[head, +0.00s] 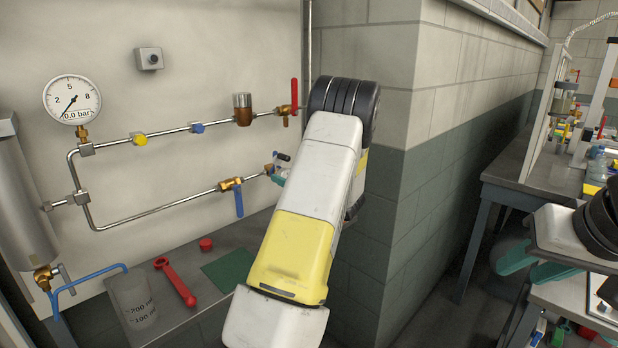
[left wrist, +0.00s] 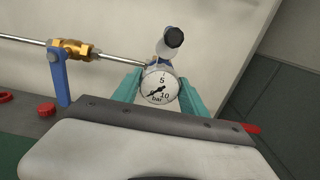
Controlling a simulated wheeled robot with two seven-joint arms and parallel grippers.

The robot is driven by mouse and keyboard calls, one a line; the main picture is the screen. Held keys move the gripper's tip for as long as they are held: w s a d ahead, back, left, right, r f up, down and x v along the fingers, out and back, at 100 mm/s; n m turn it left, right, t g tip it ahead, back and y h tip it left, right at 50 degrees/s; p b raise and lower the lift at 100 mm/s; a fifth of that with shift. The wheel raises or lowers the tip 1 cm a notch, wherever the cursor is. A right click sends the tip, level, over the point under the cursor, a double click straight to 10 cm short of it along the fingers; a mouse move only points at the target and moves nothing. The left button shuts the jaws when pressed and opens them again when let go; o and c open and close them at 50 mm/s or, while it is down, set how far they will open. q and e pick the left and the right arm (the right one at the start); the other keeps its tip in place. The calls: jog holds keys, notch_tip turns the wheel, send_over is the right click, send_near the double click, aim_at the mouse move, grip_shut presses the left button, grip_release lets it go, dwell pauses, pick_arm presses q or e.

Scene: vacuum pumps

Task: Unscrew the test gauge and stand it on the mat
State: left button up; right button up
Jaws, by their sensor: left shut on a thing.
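The test gauge (left wrist: 160,88) has a small round white dial and sits between the teal fingers of my left gripper (left wrist: 160,92) in the left wrist view. My left gripper (head: 277,174) is shut on it near the right end of the lower pipe (head: 195,201). A grey fitting with a dark knob (left wrist: 174,37) shows just above the dial. The joint behind the gauge is hidden. The green mat (head: 231,267) lies bare on the bench, partly behind my left arm. My right gripper (head: 532,265) is at the far right, its jaw gap unclear.
A blue-handled valve (head: 238,200) is left of my left gripper. A large wall gauge (head: 72,101) reads 0.0 bar. A brick corner (head: 400,190) rises at right.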

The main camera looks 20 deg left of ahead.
pick_arm(q)
jog(key=shift+d, duration=0.1)
jog(key=shift+v, duration=2.35)
jog(key=v, duration=0.5)
jog(key=shift+s, duration=0.1)
